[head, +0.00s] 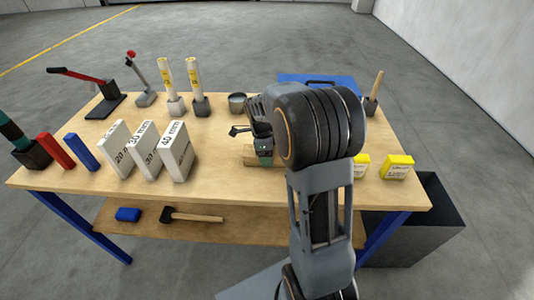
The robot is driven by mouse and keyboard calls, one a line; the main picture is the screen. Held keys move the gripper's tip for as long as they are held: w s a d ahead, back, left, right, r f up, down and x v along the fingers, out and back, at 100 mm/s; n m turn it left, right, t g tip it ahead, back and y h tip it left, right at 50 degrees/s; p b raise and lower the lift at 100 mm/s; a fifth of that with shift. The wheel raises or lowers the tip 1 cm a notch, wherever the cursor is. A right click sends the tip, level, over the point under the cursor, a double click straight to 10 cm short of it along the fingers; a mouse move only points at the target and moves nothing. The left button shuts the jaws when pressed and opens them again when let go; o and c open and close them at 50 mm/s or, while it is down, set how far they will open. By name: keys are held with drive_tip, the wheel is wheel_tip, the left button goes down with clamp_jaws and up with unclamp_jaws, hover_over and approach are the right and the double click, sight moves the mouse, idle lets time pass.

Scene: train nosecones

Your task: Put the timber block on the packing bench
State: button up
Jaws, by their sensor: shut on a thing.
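The packing bench (222,175) has a pale wood top and blue legs. The timber block (250,157) is a tan piece of wood at the middle of the bench, and my arm hides its right part. My gripper (264,152) is shut on the timber block from above. The block appears low at the bench top, but I cannot tell if it touches the surface.
White blocks marked 20, 30 and 40 mm (178,152) stand left of the block. A grey cup (237,103) and a blue case (320,82) are behind. Yellow boxes (397,167) stand at the right. A dark bin (430,225) stands beyond the right edge.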

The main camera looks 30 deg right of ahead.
drive_tip(key=shift+f, duration=0.1)
drive_tip(key=o, duration=1.1)
drive_tip(key=shift+o, duration=0.2)
wheel_tip(320, 180, up, 12)
drive_tip(key=a, duration=0.1)
drive_tip(key=s+a+f+n+t, duration=0.1)
drive_tip(key=s+a+n, duration=0.2)
drive_tip(key=s+n, duration=0.2)
drive_tip(key=s+a+f+n+t+y, duration=0.1)
drive_tip(key=s+n, duration=0.4)
drive_tip(key=n, duration=0.6)
drive_tip(key=s+a+f+n+t, duration=0.1)
drive_tip(key=s+a+n, duration=0.3)
drive_tip(key=s+n, duration=0.2)
drive_tip(key=shift+a+f+n+t+p, duration=0.35)
drive_tip(key=shift+f+n+t+p, duration=0.1)
drive_tip(key=shift+n, duration=0.55)
